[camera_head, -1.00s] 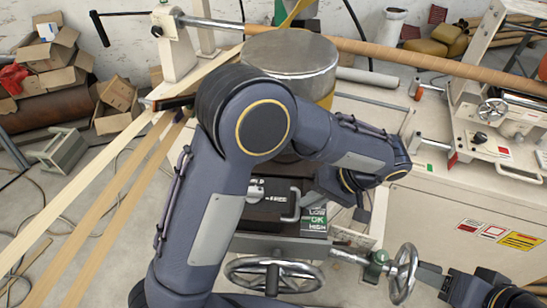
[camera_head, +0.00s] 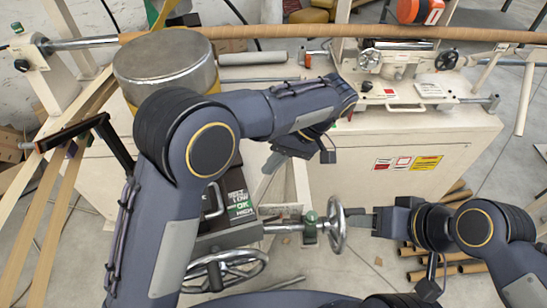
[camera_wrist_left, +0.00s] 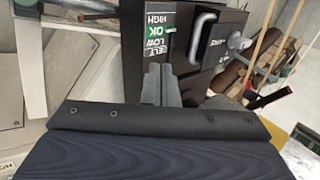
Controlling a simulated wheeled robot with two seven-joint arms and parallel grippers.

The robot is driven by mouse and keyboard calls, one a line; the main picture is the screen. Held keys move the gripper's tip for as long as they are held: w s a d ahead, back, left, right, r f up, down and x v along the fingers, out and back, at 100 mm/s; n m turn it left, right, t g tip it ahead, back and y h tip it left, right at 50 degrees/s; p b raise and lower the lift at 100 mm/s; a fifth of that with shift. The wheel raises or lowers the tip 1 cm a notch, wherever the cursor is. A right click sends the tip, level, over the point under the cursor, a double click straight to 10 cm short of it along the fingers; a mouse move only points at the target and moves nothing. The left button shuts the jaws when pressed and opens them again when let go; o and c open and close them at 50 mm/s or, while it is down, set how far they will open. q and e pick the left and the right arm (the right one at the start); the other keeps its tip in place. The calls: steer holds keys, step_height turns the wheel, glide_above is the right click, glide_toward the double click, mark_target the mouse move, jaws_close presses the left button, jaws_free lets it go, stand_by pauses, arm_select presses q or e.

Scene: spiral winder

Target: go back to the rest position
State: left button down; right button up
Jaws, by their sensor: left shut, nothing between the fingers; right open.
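My left arm bends across the left and middle of the head view. My left gripper (camera_head: 270,165) hangs below its wrist, above the space between the machine's black block and its cream cabinet. In the left wrist view, the left gripper's fingers (camera_wrist_left: 160,72) are together with nothing between them. My right gripper (camera_head: 350,217) comes in from the right and points left, beside the small upright handwheel (camera_head: 337,226). It is open, and I see nothing in it. I cannot tell if it touches the wheel.
The metal drum (camera_head: 165,62) stands behind my left elbow. The black block bears a BELT LOW/OK/HIGH label (camera_head: 240,203), also in the left wrist view (camera_wrist_left: 160,35). A larger handwheel (camera_head: 225,270) is below. The cream cabinet (camera_head: 420,150) fills the right middle. Cardboard tubes (camera_head: 455,258) lie on the floor.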

arm_select(q)
steer(key=shift+w, duration=0.1)
steer(key=s+a+r+m+h, duration=0.1)
steer(key=s+a+r+h, duration=0.25)
steer(key=a, duration=0.55)
steer(key=s+a+r+h, duration=0.2)
steer(key=a+r+h, duration=0.15)
steer(key=a, duration=0.55)
steer(key=s+a+f+t+h, duration=0.1)
steer(key=s+a+t+h, duration=0.1)
steer(key=s, duration=0.4)
steer(key=s+a+f+t+h, duration=0.2)
steer(key=s+a+t, duration=0.2)
steer(key=s+t, duration=0.1)
steer(key=shift+s+f, duration=0.15)
steer(key=shift+s, duration=0.6)
